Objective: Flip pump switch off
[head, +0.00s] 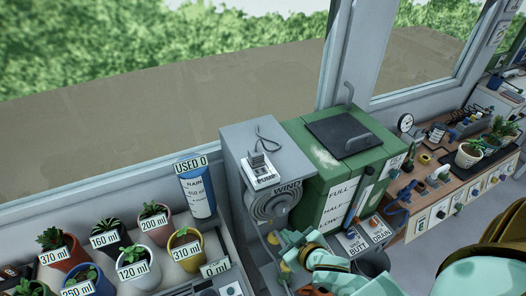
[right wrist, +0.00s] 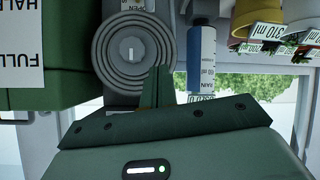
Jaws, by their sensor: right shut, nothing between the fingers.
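The pump switch (head: 257,160) is a small grey lever with a white PUMP label, on top of the grey pump housing (head: 237,143) in the head view. I cannot tell which way the lever is set. My right gripper (head: 286,240) is in front of the housing, below the hose reel (head: 266,207) and well apart from the switch. In the right wrist view, which is upside down, its fingers (right wrist: 157,88) are shut and empty, overlapping the edge of the round reel (right wrist: 130,50). The switch does not show there. My left gripper is not in view.
A green water butt (head: 377,150) with level labels stands right of the housing. A blue rain bottle (head: 198,192) stands left of it. Several labelled potted plants (head: 132,262) fill the left bench. A wooden workbench (head: 428,212) is at the right.

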